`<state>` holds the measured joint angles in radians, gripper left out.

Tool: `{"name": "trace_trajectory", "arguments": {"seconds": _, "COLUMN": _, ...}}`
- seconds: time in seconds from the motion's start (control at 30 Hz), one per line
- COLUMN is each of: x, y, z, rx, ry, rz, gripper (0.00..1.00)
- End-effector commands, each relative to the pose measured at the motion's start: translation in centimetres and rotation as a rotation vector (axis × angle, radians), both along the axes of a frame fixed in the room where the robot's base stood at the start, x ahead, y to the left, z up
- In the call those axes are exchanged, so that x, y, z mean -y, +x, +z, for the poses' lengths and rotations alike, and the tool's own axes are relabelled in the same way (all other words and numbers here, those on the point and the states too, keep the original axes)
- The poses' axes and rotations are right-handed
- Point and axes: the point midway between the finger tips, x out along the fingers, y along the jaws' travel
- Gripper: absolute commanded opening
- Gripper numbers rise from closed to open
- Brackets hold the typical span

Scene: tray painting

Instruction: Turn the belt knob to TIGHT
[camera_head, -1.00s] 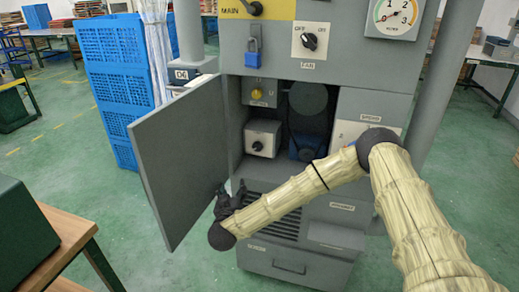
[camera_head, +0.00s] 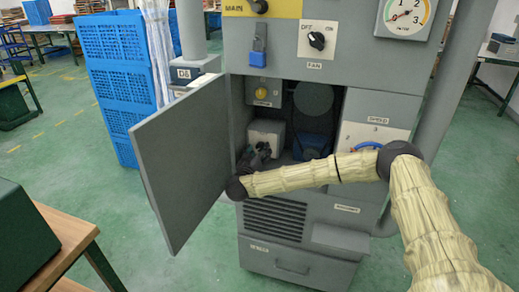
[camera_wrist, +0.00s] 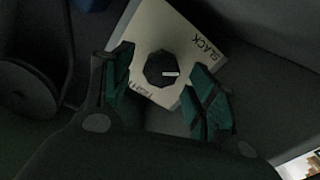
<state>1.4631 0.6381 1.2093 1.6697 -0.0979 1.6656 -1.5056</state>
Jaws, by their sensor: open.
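The belt knob (camera_wrist: 160,68) is a small black knob with a pale pointer mark. It sits on a cream plate (camera_wrist: 150,30) lettered SLACK and, partly covered, TIGHT. Its pointer is aimed toward neither word squarely, lying toward the right in the wrist view. My gripper (camera_wrist: 161,89) is open, with its two green-padded fingers on either side of the knob and apart from it. In the head view my gripper (camera_head: 255,158) is inside the open cabinet, in front of the pale knob box (camera_head: 268,130), and hides the knob there.
The grey cabinet door (camera_head: 180,165) stands open to the left of my gripper. A belt pulley (camera_head: 312,98) is to the right inside the cabinet. A yellow knob (camera_head: 262,92) is above the box.

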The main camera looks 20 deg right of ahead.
Motion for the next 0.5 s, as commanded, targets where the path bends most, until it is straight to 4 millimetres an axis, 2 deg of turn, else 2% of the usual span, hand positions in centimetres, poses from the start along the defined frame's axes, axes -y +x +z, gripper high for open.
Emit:
{"name": "trace_trajectory", "arguments": {"seconds": 0.2, "x": 0.8, "y": 1.3, "z": 0.0, "rx": -0.001, "ry": 0.0, "rz": 0.002, "gripper": 0.58}}
{"name": "trace_trajectory", "arguments": {"seconds": 0.5, "x": 0.7, "y": 1.5, "z": 0.0, "rx": 0.0, "ry": 0.0, "rz": 0.004, "gripper": 0.58}}
